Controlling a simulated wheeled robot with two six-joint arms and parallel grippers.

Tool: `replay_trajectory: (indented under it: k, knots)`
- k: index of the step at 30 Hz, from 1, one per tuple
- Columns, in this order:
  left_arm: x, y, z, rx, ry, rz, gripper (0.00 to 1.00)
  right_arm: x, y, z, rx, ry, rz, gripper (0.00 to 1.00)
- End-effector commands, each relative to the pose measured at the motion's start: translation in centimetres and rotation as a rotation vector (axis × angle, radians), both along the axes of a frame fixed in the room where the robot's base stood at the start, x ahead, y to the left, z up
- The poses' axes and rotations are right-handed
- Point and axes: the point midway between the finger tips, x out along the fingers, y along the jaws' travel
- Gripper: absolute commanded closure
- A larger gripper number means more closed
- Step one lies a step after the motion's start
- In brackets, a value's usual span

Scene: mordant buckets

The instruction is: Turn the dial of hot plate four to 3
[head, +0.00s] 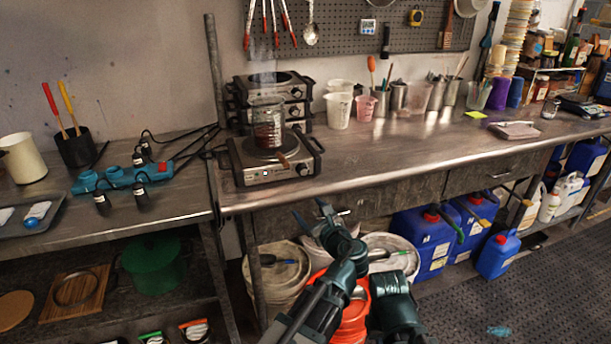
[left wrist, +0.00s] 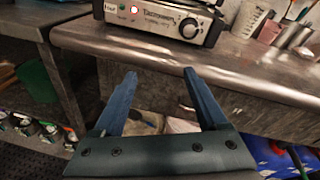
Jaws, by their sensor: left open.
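A silver-black hot plate (head: 268,176) stands at the front left of the steel bench, with a beaker of dark red liquid (head: 267,125) on it. Its dial (head: 303,169) is on the right of the front panel; the dial (left wrist: 189,28) and a lit red lamp also show in the left wrist view. The dial's setting and any plate number are too small to read. More hot plates (head: 290,95) are stacked behind. My left gripper (head: 311,210) is open and empty, in front of and below the bench edge, apart from the dial. My right gripper is not seen.
The bench's front edge (left wrist: 150,48) lies between my left gripper and the hot plate. Buckets (head: 285,270) and blue canisters (head: 428,240) stand below. A teal power strip (head: 122,178) lies on the left table. Bench space right of the hot plate is clear.

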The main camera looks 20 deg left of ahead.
Motion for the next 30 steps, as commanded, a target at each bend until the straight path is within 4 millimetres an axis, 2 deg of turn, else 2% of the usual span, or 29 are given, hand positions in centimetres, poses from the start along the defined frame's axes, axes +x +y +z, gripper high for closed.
replay_trajectory:
  k: [1,5,12,17,30]
  knots:
    - [0.5,-1.1,1.0,0.094,0.014,-0.04,0.25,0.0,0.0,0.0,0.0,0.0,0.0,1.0]
    - [1.2,-2.7,2.7,0.256,0.038,-0.097,0.25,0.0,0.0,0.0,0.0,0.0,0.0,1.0]
    - [1.5,-3.1,3.2,0.308,0.046,-0.111,0.25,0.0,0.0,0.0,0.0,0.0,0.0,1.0]
    - [3.1,-2.1,3.2,0.306,0.046,-0.107,0.25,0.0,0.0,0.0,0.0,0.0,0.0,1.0]
    - [10.2,2.8,3.2,0.303,0.045,-0.106,0.25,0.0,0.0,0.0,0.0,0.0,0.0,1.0]
